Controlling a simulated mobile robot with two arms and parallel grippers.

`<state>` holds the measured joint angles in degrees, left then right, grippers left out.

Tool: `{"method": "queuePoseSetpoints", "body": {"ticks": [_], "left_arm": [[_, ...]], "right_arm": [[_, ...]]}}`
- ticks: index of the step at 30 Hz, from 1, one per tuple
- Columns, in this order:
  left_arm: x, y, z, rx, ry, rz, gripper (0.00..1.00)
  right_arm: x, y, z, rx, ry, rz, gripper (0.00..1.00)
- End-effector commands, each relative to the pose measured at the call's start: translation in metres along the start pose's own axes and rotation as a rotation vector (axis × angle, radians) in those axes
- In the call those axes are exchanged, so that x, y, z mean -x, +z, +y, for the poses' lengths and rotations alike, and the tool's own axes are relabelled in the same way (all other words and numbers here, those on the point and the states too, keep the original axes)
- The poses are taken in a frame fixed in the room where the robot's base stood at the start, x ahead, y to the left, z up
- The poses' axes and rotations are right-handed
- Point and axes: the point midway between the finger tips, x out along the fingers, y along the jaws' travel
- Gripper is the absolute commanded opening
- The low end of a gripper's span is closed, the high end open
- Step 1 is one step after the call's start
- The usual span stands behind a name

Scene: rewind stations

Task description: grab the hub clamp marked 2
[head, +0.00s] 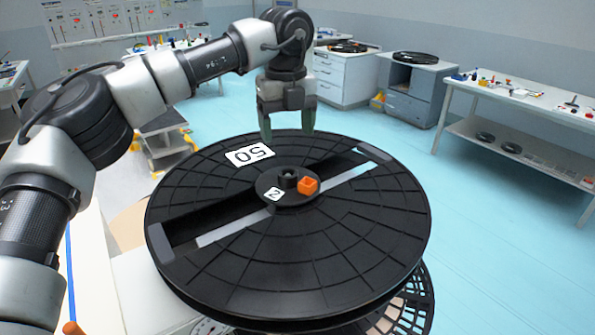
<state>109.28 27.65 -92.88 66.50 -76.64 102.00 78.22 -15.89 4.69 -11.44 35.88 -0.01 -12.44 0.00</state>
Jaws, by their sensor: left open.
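A large black reel (330,245) lies flat in front of me, with a label (250,154) reading 50 upside down. At its middle is the round black hub clamp (266,187) with a white tag (273,194) marked 2. The clamp has a dark central knob (288,178) and an orange block (308,186) on its right side. My left gripper (287,133) is open and empty, pointing down over the far edge of the reel, beyond the hub clamp and apart from it. My right gripper is not in view.
Another reel (418,300) shows below the big one. A long white table (520,100) with small items stands at the right. Cabinets (345,78) bearing black reels stand at the back. The blue floor between them and the reel is largely clear.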

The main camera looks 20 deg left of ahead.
Motion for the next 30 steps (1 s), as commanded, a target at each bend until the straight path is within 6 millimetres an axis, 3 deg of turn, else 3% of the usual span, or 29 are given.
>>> {"method": "queuePoseSetpoints", "body": {"ticks": [3, 8, 11, 19, 24, 30], "left_arm": [[-0.019, 0.000, 0.001, -0.002, 0.004, 0.003, 0.74], [-0.038, -0.001, 0.000, 0.000, 0.001, 0.002, 0.74], [-0.044, -0.001, 0.000, -0.002, 0.002, 0.003, 0.74], [-0.080, -0.004, 0.000, 0.000, 0.002, 0.004, 0.74], [-0.094, -0.004, 0.000, 0.000, 0.001, 0.002, 0.74], [-0.095, -0.003, 0.000, 0.000, 0.000, 0.001, 0.72]], "right_arm": [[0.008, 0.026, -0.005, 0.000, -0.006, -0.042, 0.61], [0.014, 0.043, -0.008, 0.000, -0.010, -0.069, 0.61], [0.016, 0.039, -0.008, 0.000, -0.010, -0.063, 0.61], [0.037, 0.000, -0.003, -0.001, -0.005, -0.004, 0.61], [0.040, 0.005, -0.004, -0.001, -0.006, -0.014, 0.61], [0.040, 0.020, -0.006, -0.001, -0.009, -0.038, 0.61]]}}
